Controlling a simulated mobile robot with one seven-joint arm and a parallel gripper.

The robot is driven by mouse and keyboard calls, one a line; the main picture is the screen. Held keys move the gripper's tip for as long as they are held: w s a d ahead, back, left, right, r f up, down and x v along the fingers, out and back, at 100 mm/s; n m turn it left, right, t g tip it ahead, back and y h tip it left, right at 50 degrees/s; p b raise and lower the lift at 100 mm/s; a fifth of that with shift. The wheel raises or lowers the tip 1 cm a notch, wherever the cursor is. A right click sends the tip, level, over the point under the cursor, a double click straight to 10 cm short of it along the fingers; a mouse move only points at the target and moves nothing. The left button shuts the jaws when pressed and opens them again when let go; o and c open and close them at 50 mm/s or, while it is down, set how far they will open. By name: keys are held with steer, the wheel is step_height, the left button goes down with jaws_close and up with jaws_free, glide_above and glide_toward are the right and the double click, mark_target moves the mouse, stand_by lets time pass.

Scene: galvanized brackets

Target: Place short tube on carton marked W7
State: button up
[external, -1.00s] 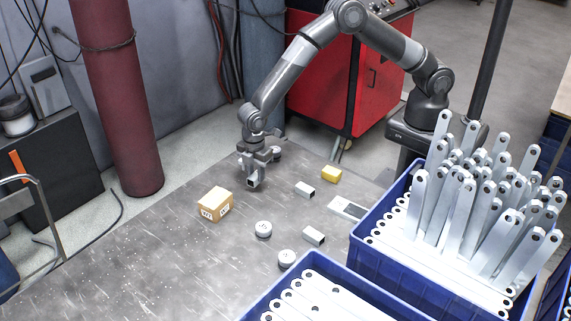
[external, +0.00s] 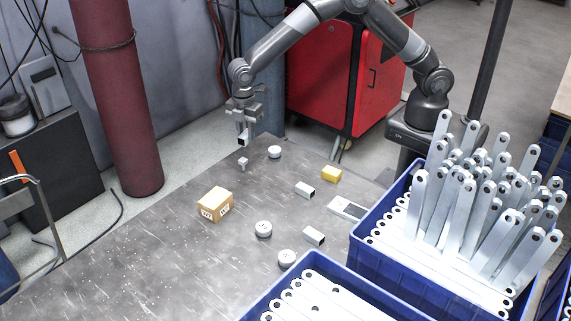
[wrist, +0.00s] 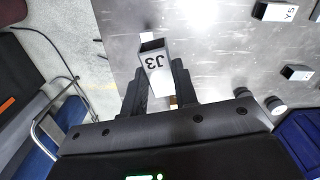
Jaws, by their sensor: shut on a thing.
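My gripper (external: 244,122) is shut on a short square tube (external: 243,138), held above the far end of the table.
A small light block (external: 243,163) and a round cap (external: 275,152) lie near my gripper. Other short tubes (external: 305,189), a yellow block (external: 331,174), a flat pale piece (external: 347,208) and round caps (external: 264,229) lie right of the carton. Blue crates (external: 358,246) of brackets border the right. The table's left is clear.

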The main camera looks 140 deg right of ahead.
steer(key=w+r+n, duration=0.2)
steer(key=w+r, duration=0.2)
steer(key=w, duration=0.3)
glide_above(222, 192)
step_height(222, 192, down, 7)
steer(key=shift+w+a+f, duration=0.1)
steer(key=shift+f, duration=1.9)
steer(key=shift+f, duration=0.2)
steer(key=o, duration=1)
